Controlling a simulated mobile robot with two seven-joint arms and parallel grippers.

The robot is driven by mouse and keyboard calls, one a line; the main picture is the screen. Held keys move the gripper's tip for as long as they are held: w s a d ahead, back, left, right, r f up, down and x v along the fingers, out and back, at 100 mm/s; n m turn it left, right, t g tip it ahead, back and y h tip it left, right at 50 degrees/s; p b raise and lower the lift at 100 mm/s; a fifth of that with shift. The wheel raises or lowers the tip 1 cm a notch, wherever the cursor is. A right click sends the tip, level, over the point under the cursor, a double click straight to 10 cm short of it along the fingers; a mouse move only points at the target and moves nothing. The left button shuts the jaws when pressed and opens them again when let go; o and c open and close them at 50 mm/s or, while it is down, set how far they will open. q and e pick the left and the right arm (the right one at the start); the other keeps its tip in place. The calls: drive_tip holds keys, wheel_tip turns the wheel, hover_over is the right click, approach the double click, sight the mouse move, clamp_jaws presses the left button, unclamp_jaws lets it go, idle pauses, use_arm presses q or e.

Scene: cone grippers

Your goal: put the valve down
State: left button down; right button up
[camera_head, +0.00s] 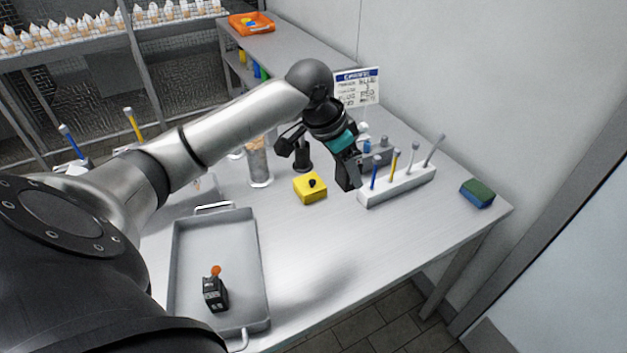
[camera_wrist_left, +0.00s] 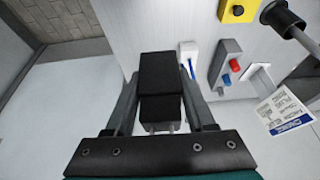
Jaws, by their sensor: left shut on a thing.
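My left gripper (camera_head: 352,168) is shut on the valve, a black block (camera_wrist_left: 160,85) with small metal pins at its near end. In the head view the valve (camera_head: 343,181) shows as a dark shape at the fingers, beside the left end of the white rack. The gripper partly hides it there, and I cannot tell whether it touches the table. In the left wrist view the gripper (camera_wrist_left: 160,100) has a finger on each side of the block. Another black device with an orange knob (camera_head: 214,291) stands in the grey tray (camera_head: 190,247). My right gripper is not in view.
A yellow button box (camera_head: 310,189) sits left of the gripper, with a clear cylinder (camera_head: 259,165) beyond. The white rack (camera_head: 410,187) holds several upright tools. A green-blue sponge (camera_head: 477,193) lies at the right corner. The front middle of the table (camera_head: 335,245) is clear.

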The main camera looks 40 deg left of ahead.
use_arm(q)
wheel_tip(320, 180, down, 16)
drive_tip(key=b, duration=0.3)
drive_tip(key=shift+r, duration=0.2)
wheel_tip(320, 180, down, 4)
drive_tip(key=shift+f+b, duration=0.1)
drive_tip(key=shift+b, duration=0.7)
drive_tip(key=shift+c, duration=1.2)
unclamp_jaws()
drive_tip(key=p+v, duration=0.3)
drive_tip(key=v, duration=0.9)
